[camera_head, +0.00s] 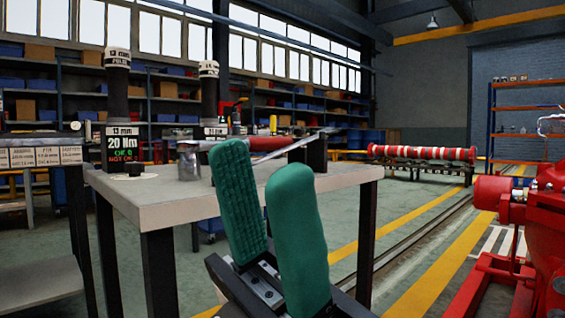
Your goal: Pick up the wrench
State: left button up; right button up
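A long tool with a red handle (272,143) and bare metal ends lies across the top of the grey table (160,205); it looks like the wrench. Its right part passes over a black block (315,155). My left gripper (262,168) has two green padded fingers pointing up, in front of the table's right part. The fingers are apart, with a gap and nothing seen held between them. They stand in front of the tool and hide part of it and of the tabletop. My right gripper is not in view.
A metal cup-like part (189,160) and two upright black tools with labelled displays, one reading 20 Nm (122,150), stand on the table. Red machinery (540,220) is at the right. A red-and-white roller (422,154) lies on a stand behind. Open floor lies right of the table.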

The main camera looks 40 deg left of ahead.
aim_at(327, 132)
jog(key=u, duration=1.05)
